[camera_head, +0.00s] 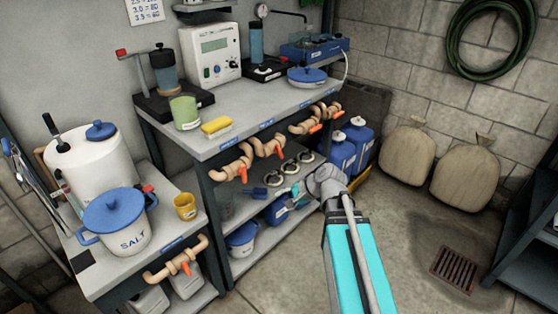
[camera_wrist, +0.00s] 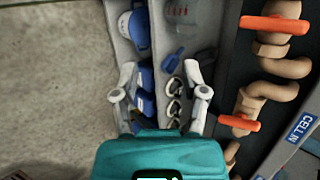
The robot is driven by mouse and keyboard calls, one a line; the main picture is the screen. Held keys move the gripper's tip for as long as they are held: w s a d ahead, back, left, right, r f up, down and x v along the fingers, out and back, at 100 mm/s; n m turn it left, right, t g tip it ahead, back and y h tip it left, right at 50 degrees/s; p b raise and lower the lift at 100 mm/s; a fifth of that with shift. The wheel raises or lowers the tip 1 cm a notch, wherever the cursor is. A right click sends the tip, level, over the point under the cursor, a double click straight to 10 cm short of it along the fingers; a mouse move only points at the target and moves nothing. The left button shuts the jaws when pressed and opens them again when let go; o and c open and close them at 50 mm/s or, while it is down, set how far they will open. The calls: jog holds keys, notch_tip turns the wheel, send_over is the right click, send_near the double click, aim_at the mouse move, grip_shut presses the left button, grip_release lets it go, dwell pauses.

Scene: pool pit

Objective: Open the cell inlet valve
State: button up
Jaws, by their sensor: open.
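The "CELL IN" label (camera_wrist: 300,127) is on the bench edge at the right of the wrist view. Beside it is a tan pipe valve with an orange handle (camera_wrist: 238,123), lying crosswise to its pipe. In the head view this looks like the second valve from the left (camera_head: 279,150) under the bench front. My gripper (camera_wrist: 160,92) is open and empty, its fingers apart over the lower shelf. The valve handle lies to the right of the fingers, not between them. In the head view my gripper (camera_head: 310,187) is right of and below that valve; its fingertips are hard to make out.
Another orange-handled valve (camera_wrist: 273,25) is close by, with more along the bench (camera_head: 315,128). The lower shelf holds white rings (camera_head: 289,167), a blue scoop (camera_head: 256,192) and blue containers. Blue jugs (camera_head: 357,135) and sacks (camera_head: 408,152) stand behind. Floor around the drain (camera_head: 456,268) is clear.

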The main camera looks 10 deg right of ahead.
jog(key=w+d+r+m+t+y+b, duration=0.1)
jog(key=w+d+m+t+y+b, duration=0.1)
jog(key=w+d+m+t+b, duration=0.4)
jog(key=m+t+y+b, duration=0.15)
jog(key=m+t, duration=0.25)
jog(key=m, duration=0.5)
send_near(280, 152)
jog(key=v, duration=0.4)
jog(key=shift+w+r+h, duration=0.1)
jog(key=shift+r+h, duration=0.15)
jog(key=shift+r, duration=0.2)
jog(key=shift+w+a, duration=0.1)
jog(key=x, duration=1.3)
jog(key=shift+w+a+f, duration=0.2)
jog(key=shift+f, duration=0.05)
jog(key=shift+c, duration=0.2)
grip_shut()
